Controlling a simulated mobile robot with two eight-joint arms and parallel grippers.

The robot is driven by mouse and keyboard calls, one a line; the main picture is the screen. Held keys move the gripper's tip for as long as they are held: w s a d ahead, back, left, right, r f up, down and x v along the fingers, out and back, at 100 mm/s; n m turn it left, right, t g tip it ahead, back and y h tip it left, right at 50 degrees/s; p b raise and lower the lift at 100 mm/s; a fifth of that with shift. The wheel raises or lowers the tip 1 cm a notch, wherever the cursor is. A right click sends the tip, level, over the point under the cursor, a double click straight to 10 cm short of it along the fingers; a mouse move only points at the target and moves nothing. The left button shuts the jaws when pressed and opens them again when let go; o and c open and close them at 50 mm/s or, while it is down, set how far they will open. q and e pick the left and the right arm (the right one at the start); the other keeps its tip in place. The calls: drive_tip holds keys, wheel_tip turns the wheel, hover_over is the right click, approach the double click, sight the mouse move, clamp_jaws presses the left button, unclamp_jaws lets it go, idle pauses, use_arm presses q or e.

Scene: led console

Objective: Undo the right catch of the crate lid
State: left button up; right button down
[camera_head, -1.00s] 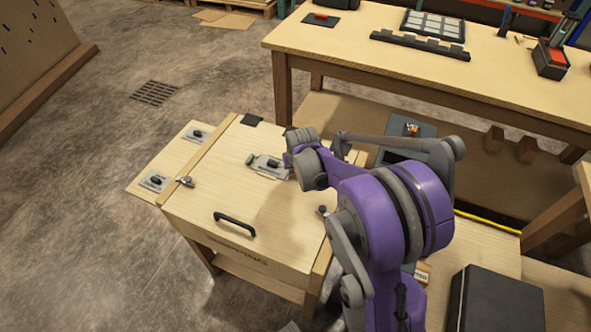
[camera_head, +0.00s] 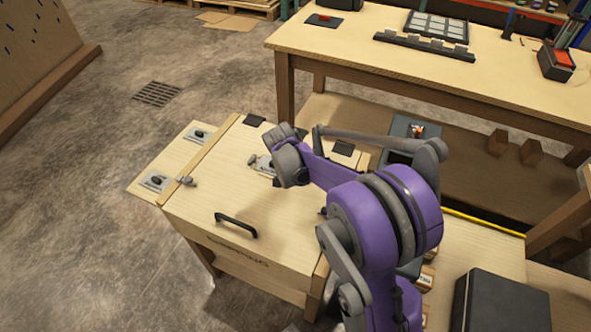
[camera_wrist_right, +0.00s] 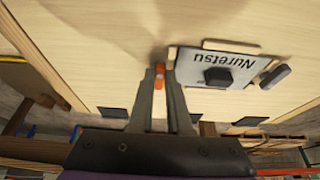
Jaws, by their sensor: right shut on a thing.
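The crate lid (camera_head: 240,190) is a pale wooden panel with a black handle (camera_head: 236,226) near its front edge. The left catch (camera_head: 187,181) sits on the lid's left edge. The right catch (camera_head: 323,211) is mostly hidden behind my right arm; only a small dark part shows, so its state cannot be told. My right gripper (camera_wrist_right: 160,72) is over the lid, its fingers closed around a small orange piece (camera_wrist_right: 161,76) at the tips. In the head view my wrist hides the gripper. My left gripper is not in view.
A grey plate marked Nuretsu (camera_wrist_right: 216,70) with a black knob lies on the lid beside my right gripper. Dark hinges (camera_wrist_right: 117,113) line the lid's far edge. A workbench (camera_head: 370,80) stands behind, and a black box (camera_head: 500,300) stands at the lower right.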

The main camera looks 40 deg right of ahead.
idle(0.4)
drive_tip(key=c, duration=0.9)
unclamp_jaws()
drive_tip(key=shift+o, duration=0.2)
use_arm(q)
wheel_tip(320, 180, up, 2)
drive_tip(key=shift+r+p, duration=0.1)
drive_tip(key=shift+p, duration=0.85)
use_arm(e)
drive_tip(key=v, duration=1.1)
drive_tip(key=shift+a, duration=0.1)
use_arm(q)
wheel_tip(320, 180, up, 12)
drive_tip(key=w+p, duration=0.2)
drive_tip(key=p, duration=0.9)
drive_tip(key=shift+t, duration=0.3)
use_arm(e)
drive_tip(key=s+a+r+n+t+y, duration=0.1)
drive_tip(key=s+a+r+n+y, duration=0.1)
drive_tip(key=s+a+r+n, duration=0.2)
drive_tip(key=s+a+r+n+t+y, duration=0.2)
drive_tip(key=s+a+r+n, duration=0.2)
drive_tip(key=s+a+n, duration=0.4)
drive_tip(key=s+a, duration=0.5)
drive_tip(key=s, duration=0.2)
drive_tip(key=shift+s+r+n, duration=0.2)
drive_tip(key=shift+s+n, duration=0.05)
drive_tip(key=shift+n, duration=0.05)
